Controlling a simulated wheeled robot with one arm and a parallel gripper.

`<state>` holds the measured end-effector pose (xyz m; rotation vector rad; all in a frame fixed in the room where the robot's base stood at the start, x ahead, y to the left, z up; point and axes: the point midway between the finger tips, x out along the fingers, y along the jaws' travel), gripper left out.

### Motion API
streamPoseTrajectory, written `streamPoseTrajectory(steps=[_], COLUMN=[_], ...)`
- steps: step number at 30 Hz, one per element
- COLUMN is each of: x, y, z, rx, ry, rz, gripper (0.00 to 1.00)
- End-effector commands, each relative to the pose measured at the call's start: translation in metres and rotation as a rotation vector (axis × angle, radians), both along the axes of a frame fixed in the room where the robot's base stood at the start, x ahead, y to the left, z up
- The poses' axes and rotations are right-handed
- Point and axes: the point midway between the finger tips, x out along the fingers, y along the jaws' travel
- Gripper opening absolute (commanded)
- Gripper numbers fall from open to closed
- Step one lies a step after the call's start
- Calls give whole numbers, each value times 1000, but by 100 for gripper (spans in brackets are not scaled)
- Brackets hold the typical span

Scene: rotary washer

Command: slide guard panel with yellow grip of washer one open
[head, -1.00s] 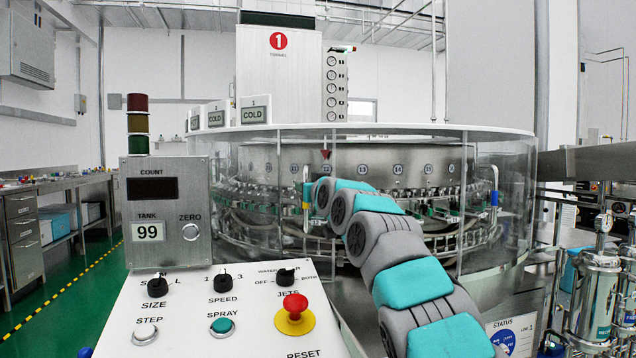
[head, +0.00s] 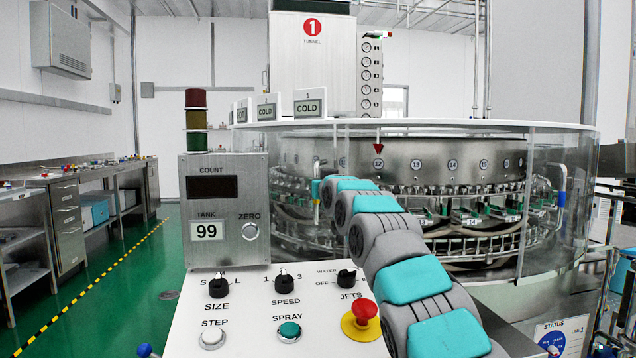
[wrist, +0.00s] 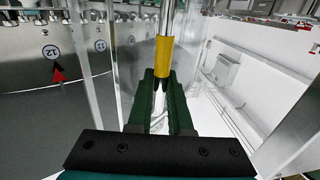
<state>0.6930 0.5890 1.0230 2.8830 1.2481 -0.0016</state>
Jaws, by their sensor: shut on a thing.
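Washer one (head: 450,155) is a round steel machine with a clear guard around its front and a red "1" sign above. The yellow grip (wrist: 164,55) sits on an upright metal handle in the wrist view. My gripper (wrist: 160,88), with dark green fingers, is shut on this handle at the yellow grip's lower end. In the head view my gripper (head: 318,190) is at the washer's front left, largely hidden by my arm. The clear guard panel (wrist: 105,75) shows edge-on beside the handle. To the right of my arm, the front bay looks uncovered, with bottle holders inside.
A control console (head: 250,315) with knobs and a red stop button (head: 362,317) stands close in front, below my arm. A counter box (head: 222,212) reads 99. A blue grip (head: 561,187) is on the right guard pane. Green floor is free at left.

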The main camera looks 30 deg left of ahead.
Motion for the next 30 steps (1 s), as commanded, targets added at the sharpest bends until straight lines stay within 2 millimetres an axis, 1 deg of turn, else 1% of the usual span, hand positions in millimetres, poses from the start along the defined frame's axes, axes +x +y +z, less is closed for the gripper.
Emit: streamPoseTrajectory(steps=[9, 10, 15, 18, 26, 30], x=[0, 0, 0, 0, 0, -2], y=[0, 0, 0, 0, -1, -5], z=[1, 1, 1, 0, 0, -2], rx=[1, 1, 1, 1, 0, -1], ry=[-1, -1, -1, -1, -1, -1], rz=[0, 0, 0, -1, -1, -2], gripper=[0, 19, 38, 48, 48, 48])
